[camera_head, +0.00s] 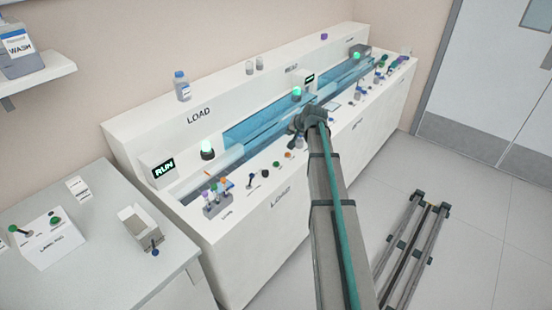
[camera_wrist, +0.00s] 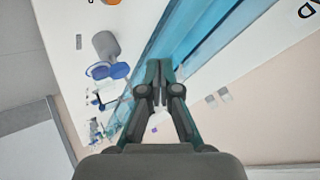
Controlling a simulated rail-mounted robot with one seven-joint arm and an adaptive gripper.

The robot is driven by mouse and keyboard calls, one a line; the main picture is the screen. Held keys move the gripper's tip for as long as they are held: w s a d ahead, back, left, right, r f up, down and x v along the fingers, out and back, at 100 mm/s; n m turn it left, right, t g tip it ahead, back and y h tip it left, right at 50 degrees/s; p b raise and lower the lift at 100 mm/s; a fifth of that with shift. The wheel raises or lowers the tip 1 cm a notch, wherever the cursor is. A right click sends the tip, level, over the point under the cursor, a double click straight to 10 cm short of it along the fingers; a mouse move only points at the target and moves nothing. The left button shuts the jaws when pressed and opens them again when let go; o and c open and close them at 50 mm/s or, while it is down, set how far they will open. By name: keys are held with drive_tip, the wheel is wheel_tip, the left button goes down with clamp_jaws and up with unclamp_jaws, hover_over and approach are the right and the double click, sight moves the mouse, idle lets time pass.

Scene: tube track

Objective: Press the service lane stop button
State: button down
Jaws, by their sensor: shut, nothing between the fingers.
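My gripper (camera_head: 308,120) is over the middle of the long white track bench, beside the blue-covered channel. In the wrist view my gripper (camera_wrist: 159,68) has its fingers together with nothing between them. Below it are a grey post (camera_wrist: 105,44) and a blue round piece (camera_wrist: 105,70) on the white ledge. An orange round piece (camera_wrist: 111,2) shows at the top edge of that view. Small controls, one of them orange (camera_head: 288,155), sit on the front ledge in the head view. I cannot tell which is the service lane stop button; labels there are too small.
A tube rack (camera_head: 216,205) is on the front ledge. More controls and tubes (camera_head: 380,68) crowd the far right. A side table (camera_head: 90,270) stands at left.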

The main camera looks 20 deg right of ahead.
sight(289, 154)
drive_tip(key=shift+w+r, duration=0.15)
drive_tip(key=shift+w, duration=0.05)
idle(0.3)
drive_tip(key=shift+f+b, duration=2.25)
drive_tip(key=shift+f, duration=2.2)
drive_tip(key=shift+f, duration=0.1)
drive_tip(key=shift+f+b, duration=0.3)
